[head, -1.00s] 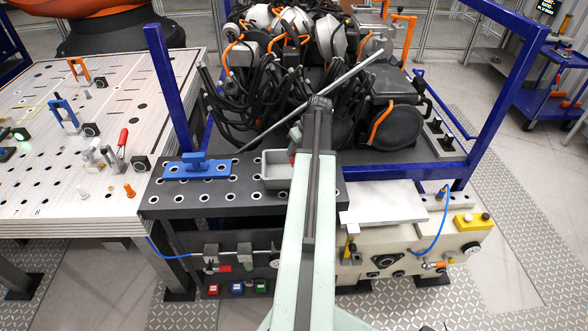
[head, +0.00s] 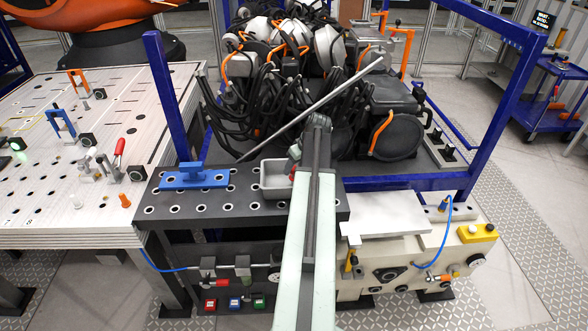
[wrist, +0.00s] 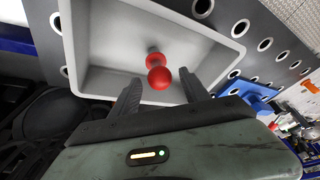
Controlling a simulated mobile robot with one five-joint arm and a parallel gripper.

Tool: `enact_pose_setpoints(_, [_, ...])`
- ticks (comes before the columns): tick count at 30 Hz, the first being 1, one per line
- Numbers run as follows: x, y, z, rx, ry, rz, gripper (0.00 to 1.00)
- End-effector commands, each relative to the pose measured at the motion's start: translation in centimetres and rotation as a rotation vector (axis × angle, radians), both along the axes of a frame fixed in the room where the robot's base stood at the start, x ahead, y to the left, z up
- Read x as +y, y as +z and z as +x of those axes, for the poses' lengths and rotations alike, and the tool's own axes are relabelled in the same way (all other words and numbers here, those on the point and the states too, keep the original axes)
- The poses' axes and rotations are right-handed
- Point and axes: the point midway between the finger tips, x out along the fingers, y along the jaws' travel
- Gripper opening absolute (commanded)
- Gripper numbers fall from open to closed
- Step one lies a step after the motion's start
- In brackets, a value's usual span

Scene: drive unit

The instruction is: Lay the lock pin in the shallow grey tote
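The shallow grey tote (head: 273,188) sits on the dark perforated bench top, partly hidden by my arm in the head view. In the wrist view its pale floor and rim (wrist: 105,50) lie right ahead of my gripper. I cannot tell whether the pin touches the tote floor. In the head view a small red spot (head: 292,176) shows at the tote's right side.
A blue fixture (head: 195,178) stands on the bench left of the tote. A large drive unit with black cables (head: 300,80) and a slanting grey rod is behind it. A blue frame post (head: 168,95) rises at left. A white plate (head: 383,213) lies right of my arm.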

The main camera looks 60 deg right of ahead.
Motion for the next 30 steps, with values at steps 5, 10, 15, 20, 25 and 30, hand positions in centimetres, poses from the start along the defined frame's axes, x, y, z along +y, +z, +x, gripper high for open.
enact_pose_setpoints(5, [0.0,0.1,0.0,0.000,0.000,0.000,0.54])
enact_pose_setpoints(10, [0.1,1.3,-0.2,0.000,0.000,0.000,0.54])
enact_pose_setpoints(15, [0.2,4.3,-1.3,0.000,-0.001,0.000,0.54])
enact_pose_setpoints(20, [0.5,7.9,-2.7,0.000,-0.001,0.000,0.54])
enact_pose_setpoints(25, [0.6,11.0,-4.1,0.000,-0.001,0.000,0.54])
enact_pose_setpoints(30, [0.7,11.6,-4.6,0.000,0.000,0.000,0.54])
